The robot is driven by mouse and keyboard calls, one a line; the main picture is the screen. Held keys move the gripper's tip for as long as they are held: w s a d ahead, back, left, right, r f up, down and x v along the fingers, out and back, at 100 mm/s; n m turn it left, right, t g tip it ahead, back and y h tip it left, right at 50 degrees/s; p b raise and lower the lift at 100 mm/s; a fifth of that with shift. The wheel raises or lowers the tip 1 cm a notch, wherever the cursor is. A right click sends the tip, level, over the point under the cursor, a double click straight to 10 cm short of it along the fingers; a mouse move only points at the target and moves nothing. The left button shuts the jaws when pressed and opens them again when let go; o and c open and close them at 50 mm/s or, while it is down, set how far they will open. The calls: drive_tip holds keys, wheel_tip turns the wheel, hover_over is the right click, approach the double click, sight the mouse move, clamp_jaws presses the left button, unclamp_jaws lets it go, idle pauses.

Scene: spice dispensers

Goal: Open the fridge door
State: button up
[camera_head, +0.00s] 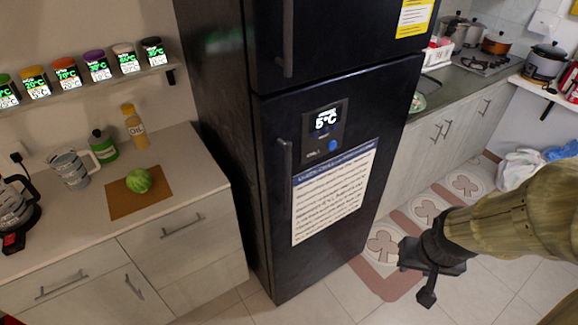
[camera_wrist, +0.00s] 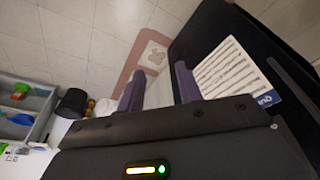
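The black fridge (camera_head: 270,230) stands in the middle of the head view with its upper door (camera_head: 350,40) and lower door (camera_head: 270,120) both shut. The upper door has a dark vertical handle (camera_head: 287,40) and the lower door a similar handle (camera_head: 285,170), both near the left edge. A temperature display (camera_head: 325,122) and a notice sheet (camera_head: 333,192) are on the lower door. My gripper (camera_head: 420,283) is in front of the fridge, low and to the right, away from both handles. In the wrist view its two fingers (camera_wrist: 158,90) are apart with nothing between them; the fridge (camera_wrist: 205,40) is on the right.
A left counter (camera_head: 75,225) holds a cutting board (camera_head: 125,208) with a watermelon (camera_head: 139,180), a mug and bottles. A spice shelf (camera_head: 100,80) hangs above. A right counter (camera_head: 455,95) has a stove and pots. Floor mats (camera_head: 425,210) lie beside the fridge; the floor in front is clear.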

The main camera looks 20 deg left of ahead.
drive_tip(key=w+a+f+n+t+y+p, duration=0.45)
drive_tip(key=w+a+n+p, duration=0.3)
drive_tip(key=w+a, duration=0.4)
drive_tip(key=s+a+r+t+y+p, duration=0.3)
drive_tip(key=a, duration=0.2)
drive_tip(key=s+a+r+t+y+p, duration=0.3)
drive_tip(key=a, duration=0.3)
drive_tip(key=shift+r+t+p, duration=0.25)
drive_tip(key=shift+t+p, duration=0.05)
drive_tip(key=shift+t, duration=0.05)
drive_tip(key=shift+w+a+y, duration=0.2)
drive_tip(key=shift+y, duration=0.05)
drive_tip(key=b+x, duration=0.5)
drive_tip(key=b, duration=0.4)
drive_tip(key=shift+d+f, duration=0.1)
drive_tip(key=shift+f, duration=0.1)
